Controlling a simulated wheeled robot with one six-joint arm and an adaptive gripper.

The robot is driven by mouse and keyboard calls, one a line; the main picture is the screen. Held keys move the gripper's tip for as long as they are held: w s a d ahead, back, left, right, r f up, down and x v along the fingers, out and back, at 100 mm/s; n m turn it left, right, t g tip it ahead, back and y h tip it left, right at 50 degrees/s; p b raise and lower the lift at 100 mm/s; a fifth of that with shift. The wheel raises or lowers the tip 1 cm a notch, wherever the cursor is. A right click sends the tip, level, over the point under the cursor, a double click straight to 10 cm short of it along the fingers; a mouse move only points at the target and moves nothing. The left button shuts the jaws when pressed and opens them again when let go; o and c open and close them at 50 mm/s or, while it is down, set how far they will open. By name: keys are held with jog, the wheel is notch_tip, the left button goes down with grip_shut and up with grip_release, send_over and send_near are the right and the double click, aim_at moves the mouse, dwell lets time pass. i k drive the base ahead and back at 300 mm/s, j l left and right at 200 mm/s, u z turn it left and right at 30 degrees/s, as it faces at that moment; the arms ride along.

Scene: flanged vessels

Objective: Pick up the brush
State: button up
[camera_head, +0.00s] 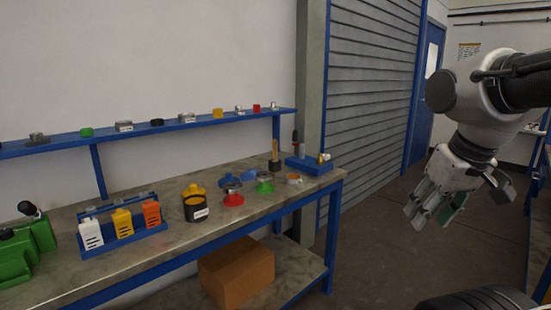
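A small upright item with a thin handle and a dark brown, blocky lower part (275,158), which looks like the brush, stands toward the back right of the workbench (200,240). It is small in the view, so I cannot be sure of its bristles. My gripper (434,216) hangs at the right, over the floor and well apart from the workbench. It points down, its fingers are spread, and nothing shows between them.
A blue stand (308,165) with upright tools is right of the brush. Red and green flanged pieces (233,198), a dark can (195,207) and a blue rack (122,240) stand farther left. A blue shelf (150,130) runs above. Floor between gripper and bench is clear.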

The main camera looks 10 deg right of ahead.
aim_at(274, 142)
jog(key=i+l+u, duration=0.15)
jog(key=i+u, duration=0.3)
jog(key=i, duration=0.7)
